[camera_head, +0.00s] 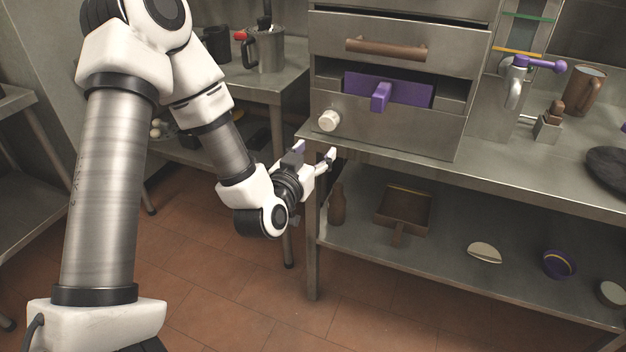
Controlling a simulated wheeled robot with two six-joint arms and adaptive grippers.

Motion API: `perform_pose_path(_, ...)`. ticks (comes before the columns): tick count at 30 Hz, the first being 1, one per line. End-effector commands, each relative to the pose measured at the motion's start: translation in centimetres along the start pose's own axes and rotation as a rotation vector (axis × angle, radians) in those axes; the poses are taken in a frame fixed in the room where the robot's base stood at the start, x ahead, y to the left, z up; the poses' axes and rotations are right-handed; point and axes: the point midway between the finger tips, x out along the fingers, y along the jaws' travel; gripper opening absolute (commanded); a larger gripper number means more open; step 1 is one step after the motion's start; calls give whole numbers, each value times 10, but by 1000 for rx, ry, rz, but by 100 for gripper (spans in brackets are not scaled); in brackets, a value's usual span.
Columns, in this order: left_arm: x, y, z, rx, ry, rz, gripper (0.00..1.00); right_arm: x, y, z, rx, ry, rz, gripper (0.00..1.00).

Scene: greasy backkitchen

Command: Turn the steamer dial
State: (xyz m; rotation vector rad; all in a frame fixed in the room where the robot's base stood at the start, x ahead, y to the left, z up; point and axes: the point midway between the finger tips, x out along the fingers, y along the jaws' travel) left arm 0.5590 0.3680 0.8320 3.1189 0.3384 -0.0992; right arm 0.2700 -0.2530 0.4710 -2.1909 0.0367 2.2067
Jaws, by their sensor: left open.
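The steamer (400,132) is a grey metal cabinet on the right-hand counter. Its dial (328,120) is a round whitish knob low on the left of its front. A purple panel with a purple handle (381,96) sits in the opening above, and a drawer with a brown handle (386,49) is higher up. My right gripper is out of view.
The counter edge (480,185) runs close to the left gripper. The shelf below holds a brown bottle (338,204), a dustpan (403,212) and small bowls. A metal jug (268,50) stands on the left table. A purple-handled tap (516,80) and a mug (584,90) are right.

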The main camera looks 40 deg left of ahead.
Motion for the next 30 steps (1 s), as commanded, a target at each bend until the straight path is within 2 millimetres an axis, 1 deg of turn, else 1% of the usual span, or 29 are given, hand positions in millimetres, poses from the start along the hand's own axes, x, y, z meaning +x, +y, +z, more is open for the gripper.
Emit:
perform_pose_path(1, 1, -5, -5, -6, 41, -14, 60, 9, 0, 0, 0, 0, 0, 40)
perform_pose_path(3, 4, -7, -15, -6, 64, -22, 60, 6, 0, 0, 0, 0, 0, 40)
perform_pose_path(8, 18, -7, -18, -2, 63, -22, 60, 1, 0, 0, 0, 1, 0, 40)
perform_pose_path(23, 93, -8, -20, -1, 61, -20, 60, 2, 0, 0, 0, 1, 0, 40)
perform_pose_path(24, 91, -8, -20, -2, 59, -20, 46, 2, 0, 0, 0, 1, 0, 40)
perform_pose_path(25, 91, -8, -20, -3, 59, -20, 36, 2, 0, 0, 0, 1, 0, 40)
perform_pose_path(26, 91, -8, -20, -3, 59, -20, 27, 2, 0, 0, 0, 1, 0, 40)
perform_pose_path(30, 90, -8, -20, -3, 59, -20, 27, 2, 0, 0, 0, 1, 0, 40)
